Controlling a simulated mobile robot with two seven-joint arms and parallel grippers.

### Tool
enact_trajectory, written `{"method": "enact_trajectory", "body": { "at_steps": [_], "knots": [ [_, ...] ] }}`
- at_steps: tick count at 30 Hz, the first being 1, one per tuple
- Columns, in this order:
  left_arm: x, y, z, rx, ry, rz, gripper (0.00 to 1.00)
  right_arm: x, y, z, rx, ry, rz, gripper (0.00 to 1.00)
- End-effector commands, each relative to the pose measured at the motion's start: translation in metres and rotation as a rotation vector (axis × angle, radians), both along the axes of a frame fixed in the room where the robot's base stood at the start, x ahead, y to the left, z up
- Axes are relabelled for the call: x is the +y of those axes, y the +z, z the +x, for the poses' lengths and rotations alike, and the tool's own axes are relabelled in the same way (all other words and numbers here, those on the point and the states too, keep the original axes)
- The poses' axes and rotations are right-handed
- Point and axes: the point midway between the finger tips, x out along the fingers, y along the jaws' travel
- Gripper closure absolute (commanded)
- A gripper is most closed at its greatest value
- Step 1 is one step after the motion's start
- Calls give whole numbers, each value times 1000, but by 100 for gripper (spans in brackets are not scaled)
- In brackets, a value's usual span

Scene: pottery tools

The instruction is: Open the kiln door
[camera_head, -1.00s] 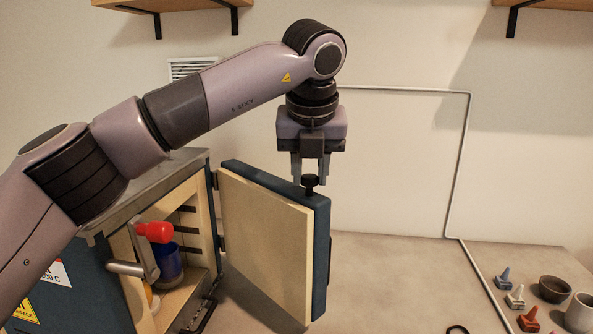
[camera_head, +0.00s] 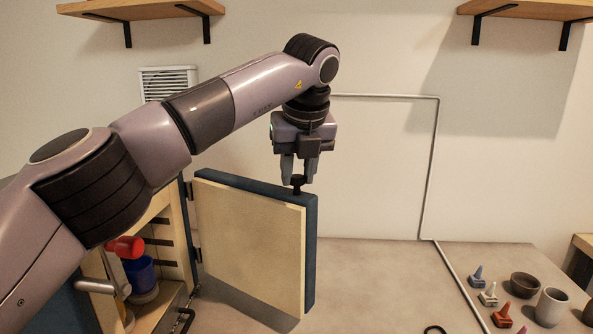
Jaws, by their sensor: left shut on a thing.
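The kiln door (camera_head: 250,240) stands swung open from its hinges on the left. Its cream inner face shows, with a blue edge at the top and right. A small dark knob (camera_head: 297,184) stands up at the top of its free edge. My left gripper (camera_head: 297,177) points down from above and is shut on this knob. The kiln's interior (camera_head: 170,235) shows in part at the left, with dark shelf supports. My left arm hides much of the kiln body. My right gripper is not in view.
A blue container (camera_head: 139,275) is inside the kiln. Small clamp-like tools (camera_head: 488,295), a dark bowl (camera_head: 525,285) and a pale cup (camera_head: 551,306) stand at the right. The surface between door and tools is mostly clear.

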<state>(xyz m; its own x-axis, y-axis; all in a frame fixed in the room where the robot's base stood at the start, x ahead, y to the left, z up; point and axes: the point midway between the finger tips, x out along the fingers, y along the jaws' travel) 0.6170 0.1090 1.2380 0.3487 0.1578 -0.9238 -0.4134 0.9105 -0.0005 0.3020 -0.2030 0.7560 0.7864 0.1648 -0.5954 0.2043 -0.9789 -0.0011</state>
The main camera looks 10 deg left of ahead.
Motion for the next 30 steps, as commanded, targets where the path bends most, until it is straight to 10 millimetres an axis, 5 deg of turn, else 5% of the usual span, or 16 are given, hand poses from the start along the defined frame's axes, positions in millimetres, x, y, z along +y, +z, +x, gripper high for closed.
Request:
{"method": "enact_trajectory", "body": {
  "at_steps": [10,11,13,23,30],
  "knots": [
    [1,1,1,-4,1,3,100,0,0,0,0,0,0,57],
    [1,1,1,-4,1,3,62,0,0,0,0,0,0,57],
    [1,1,1,-3,1,2,44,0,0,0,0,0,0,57],
    [0,3,-1,-2,1,0,44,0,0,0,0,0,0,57],
    [-6,36,-13,-6,1,0,44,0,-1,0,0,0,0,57]
  ]
}}
